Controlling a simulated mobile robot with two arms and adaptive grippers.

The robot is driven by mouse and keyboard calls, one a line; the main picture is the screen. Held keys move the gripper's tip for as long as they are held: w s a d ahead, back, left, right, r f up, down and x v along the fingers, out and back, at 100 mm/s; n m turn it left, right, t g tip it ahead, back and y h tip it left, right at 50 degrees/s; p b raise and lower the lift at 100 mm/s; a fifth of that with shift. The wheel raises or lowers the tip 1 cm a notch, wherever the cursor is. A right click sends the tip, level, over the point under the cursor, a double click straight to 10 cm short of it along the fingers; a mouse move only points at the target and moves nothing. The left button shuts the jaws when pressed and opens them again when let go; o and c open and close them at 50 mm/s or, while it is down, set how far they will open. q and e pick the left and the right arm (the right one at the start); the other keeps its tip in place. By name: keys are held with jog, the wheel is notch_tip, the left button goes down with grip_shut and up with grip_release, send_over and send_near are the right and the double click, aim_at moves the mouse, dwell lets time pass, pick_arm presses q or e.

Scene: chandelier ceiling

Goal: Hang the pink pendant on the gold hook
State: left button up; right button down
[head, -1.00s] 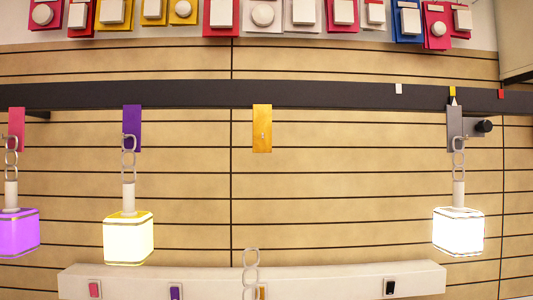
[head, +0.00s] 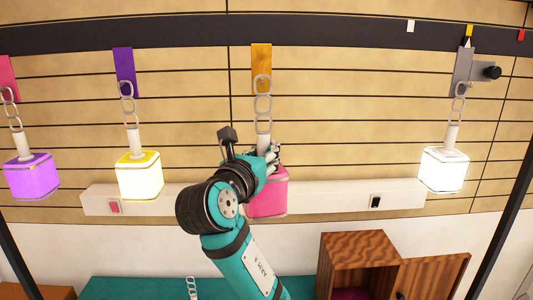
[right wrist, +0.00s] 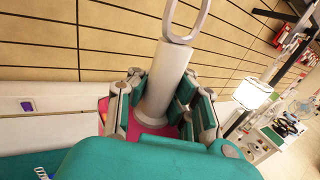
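The pink pendant (head: 267,203) is a pink cube with a white stem and a chain of pale rings. My right gripper (head: 268,157) is shut around its white stem. The stem (right wrist: 160,90) stands between the fingers in the right wrist view, with pink below it. The pendant hangs upright, with its top ring in front of the gold plate (head: 261,57). The gold hook itself is too small to make out, so I cannot tell whether the ring is on it. My left gripper is not in view.
A lit purple pendant (head: 32,177), a lit yellow-topped pendant (head: 139,176) and a lit white pendant (head: 443,170) hang from the dark rail (head: 180,30). A white switch strip (head: 335,194) runs behind. An open wooden cabinet (head: 350,255) and a teal surface (head: 130,288) are below.

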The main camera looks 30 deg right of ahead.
jog(key=shift+w+d+r, duration=0.1)
jog(key=shift+w+d, duration=0.5)
jog(key=shift+w, duration=0.35)
jog(key=shift+w+d, duration=0.6)
jog(key=shift+w, duration=0.35)
jog(key=shift+w+d, duration=0.35)
jog(key=shift+w, duration=0.25)
jog(key=shift+w+d, duration=0.5)
jog(key=shift+w, duration=0.25)
jog(key=shift+w+d+r, duration=0.1)
jog(key=shift+w, duration=0.05)
jog(key=shift+w+d, duration=0.3)
jog(key=shift+w, duration=0.25)
jog(key=shift+f, duration=0.75)
